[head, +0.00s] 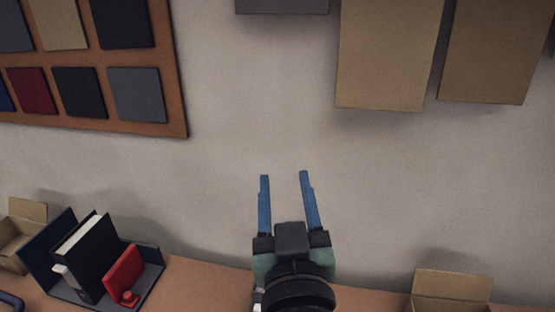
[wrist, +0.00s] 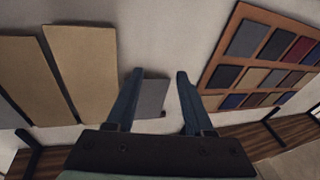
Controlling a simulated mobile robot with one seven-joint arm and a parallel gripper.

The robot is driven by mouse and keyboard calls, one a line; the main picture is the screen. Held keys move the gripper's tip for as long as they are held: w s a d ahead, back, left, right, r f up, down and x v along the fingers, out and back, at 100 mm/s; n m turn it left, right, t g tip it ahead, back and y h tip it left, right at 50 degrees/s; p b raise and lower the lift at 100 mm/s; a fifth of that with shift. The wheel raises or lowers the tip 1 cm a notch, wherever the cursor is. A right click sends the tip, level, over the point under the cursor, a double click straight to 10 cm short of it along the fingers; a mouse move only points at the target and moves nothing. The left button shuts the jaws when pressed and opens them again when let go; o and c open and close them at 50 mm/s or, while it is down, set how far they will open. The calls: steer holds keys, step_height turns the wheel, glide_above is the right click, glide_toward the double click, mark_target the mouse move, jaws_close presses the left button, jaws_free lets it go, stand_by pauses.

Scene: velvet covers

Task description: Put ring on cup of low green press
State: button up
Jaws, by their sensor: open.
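My gripper (head: 285,174) is open and empty, raised in front of the wall above the bench. Its two blue fingers also show in the wrist view (wrist: 159,74), pointing at the wall area with nothing between them within reach. I see no ring, no cup and no green press in either view.
A brown bench (head: 210,275) runs along the bottom. A dark tray (head: 147,281) with black and red items stands at left, with open cardboard boxes (head: 450,285) at right and far left. A swatch board (head: 182,118) and tan panels (head: 388,60) hang on the wall.

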steer(key=s+r+m+t, duration=0.1)
steer(key=s+r+t, duration=0.2)
steer(key=r, duration=1)
steer(key=s+a+r+t+h, duration=0.1)
steer(key=s+r+t, duration=0.3)
steer(key=s+r, duration=0.4)
step_height(320, 180, up, 6)
steer(key=shift+f+m+t, duration=0.25)
steer(key=shift+m+t, duration=0.05)
steer(key=shift+m, duration=0.1)
